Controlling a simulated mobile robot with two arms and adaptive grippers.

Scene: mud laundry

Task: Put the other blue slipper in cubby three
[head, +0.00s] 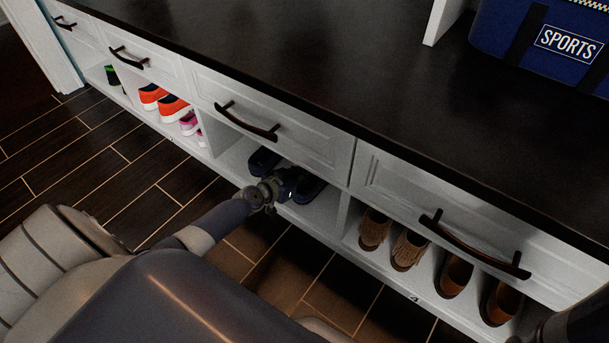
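Cubby three (235,158) is the open compartment under the bench, between the pink shoes and the tasselled brown shoes. One dark blue slipper (263,160) lies inside it on the left. The other blue slipper (311,189) is to its right, also in the cubby, partly hidden by my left gripper. My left gripper (287,184) reaches into the cubby's front opening, right at this slipper. Its fingertips blend with the dark slipper, so I cannot tell whether they hold it. My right gripper is not in view.
Tasselled brown shoes (375,230) and plain brown shoes (455,275) fill the cubby to the right. Orange shoes (165,101) and pink shoes (190,123) are to the left. Drawer handles (247,121) stick out above. A blue sports bag (545,40) stands on the dark bench top.

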